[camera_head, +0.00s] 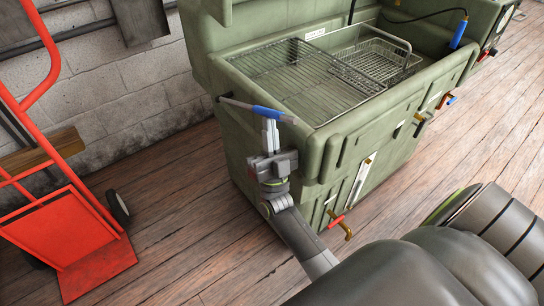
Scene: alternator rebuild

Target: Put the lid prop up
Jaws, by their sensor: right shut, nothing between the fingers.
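The lid prop (235,103) looks like a thin dark rod with a blue sleeve (272,114) near its front end. It lies low and nearly level along the left end of the green washer's basin, not standing upright. My right gripper (269,124) is just below the blue sleeve, its fingers pointing up at it. The fingers are shut with nothing between them; whether they touch the sleeve I cannot tell. The green washer (240,157) has an upright green panel (265,22) at its back, cut off by the top edge. My left gripper is not in view.
A wire rack (300,75) and a wire basket (375,58) sit in the basin. A blue-handled brush or nozzle (459,32) is at the basin's right end. A red-handled valve (339,223) sticks out low in front. A red hand truck (62,228) stands left; wooden floor between is clear.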

